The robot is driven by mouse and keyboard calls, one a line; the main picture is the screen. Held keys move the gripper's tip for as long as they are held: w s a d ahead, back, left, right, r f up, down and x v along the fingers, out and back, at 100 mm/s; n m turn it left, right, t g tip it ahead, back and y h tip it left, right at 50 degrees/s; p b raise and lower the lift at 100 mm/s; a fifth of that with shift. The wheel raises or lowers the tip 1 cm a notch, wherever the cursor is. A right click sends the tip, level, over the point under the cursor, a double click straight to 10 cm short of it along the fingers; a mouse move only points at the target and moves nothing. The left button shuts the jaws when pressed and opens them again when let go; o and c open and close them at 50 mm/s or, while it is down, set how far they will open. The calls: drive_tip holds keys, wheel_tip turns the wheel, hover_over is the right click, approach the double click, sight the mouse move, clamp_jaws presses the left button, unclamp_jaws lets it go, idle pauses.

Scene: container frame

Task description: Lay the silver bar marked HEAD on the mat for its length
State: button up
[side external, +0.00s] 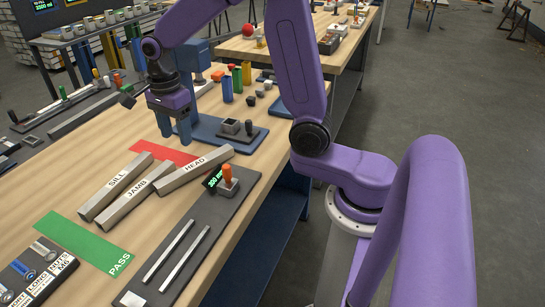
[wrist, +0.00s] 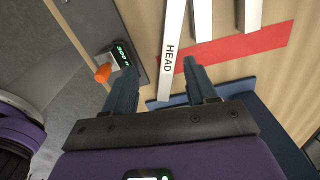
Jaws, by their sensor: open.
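The silver bar marked HEAD (side external: 192,172) lies on the wooden table, the rightmost of three bars. In the wrist view HEAD (wrist: 171,55) runs lengthwise between my fingers, below them and not gripped. My gripper (side external: 175,137) is open and empty, fingers down, above the table beyond HEAD's label end; it also shows in the wrist view (wrist: 160,68). A green mat (side external: 82,242) marked PASS lies bare at the front left. A red mat (side external: 165,153) lies behind the bars, partly hidden by them; no marking on it is readable.
Bars marked JAMB (side external: 133,196) and SILL (side external: 115,187) lie left of HEAD. A dark plate (side external: 200,225) carries two silver rails and an orange-topped gauge (side external: 228,180) with a green display. A blue stand (side external: 215,130) is close by my gripper. A labelled dark tray (side external: 40,270) stands front left.

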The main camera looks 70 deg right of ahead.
drive_tip(key=s+a+n, duration=0.1)
drive_tip(key=s+n, duration=2.6)
drive_tip(key=n, duration=0.5)
drive_tip(key=shift+s, duration=0.4)
